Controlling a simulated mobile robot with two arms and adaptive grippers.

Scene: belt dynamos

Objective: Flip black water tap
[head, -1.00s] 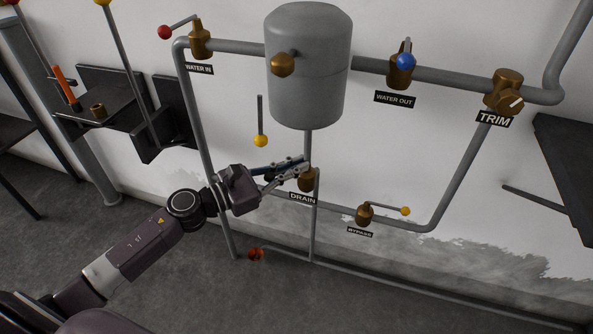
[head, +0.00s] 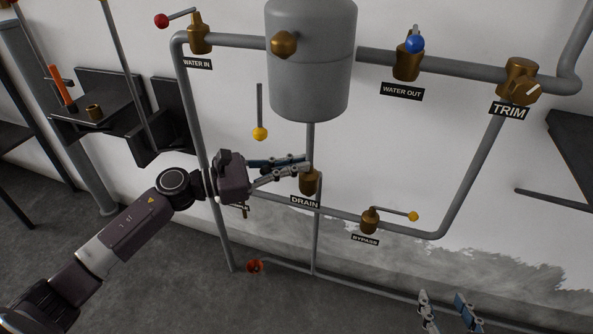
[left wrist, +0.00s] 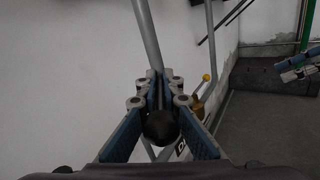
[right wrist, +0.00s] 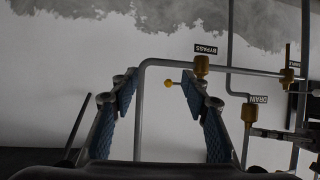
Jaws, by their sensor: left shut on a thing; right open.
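The black water tap is the drain tap, a brass valve (head: 309,182) above the DRAIN label (head: 304,202). My left gripper (head: 306,165) is at this valve, shut on the tap's handle. In the left wrist view the black ball end of the handle (left wrist: 160,126) sits between the fingers. The fingers hide most of the handle in the head view. My right gripper (head: 450,308) is open and empty at the lower right of the head view, apart from the pipes. Its spread fingers (right wrist: 160,85) also show in the right wrist view.
The bypass tap (head: 370,220) with a yellow ball is right of the drain. A grey tank (head: 312,75) and a hanging yellow-ball lever (head: 260,133) are above. Water-in (head: 199,38), water-out (head: 408,62) and trim (head: 520,80) valves sit along the upper pipe.

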